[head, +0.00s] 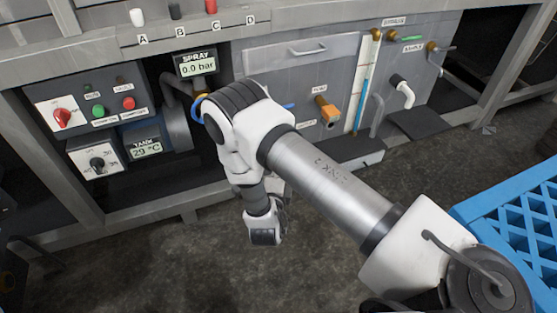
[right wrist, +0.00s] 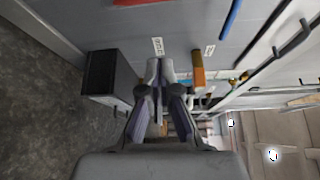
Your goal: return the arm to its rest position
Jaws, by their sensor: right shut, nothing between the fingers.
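My right arm reaches in from the lower right of the head view, crosses the middle and bends down in front of the panel; its gripper is hidden there behind the arm links. In the right wrist view my right gripper (right wrist: 158,95) is shut and empty, with its fingers together. It is apart from the panel surface. My left gripper is not in the head view.
A steel workbench (head: 300,20) with a control panel (head: 90,105), displays, valves and an orange-handled fitting (head: 326,111) stands ahead. A blue crate (head: 520,205) is at the right. The dark floor (head: 170,260) at lower left is clear.

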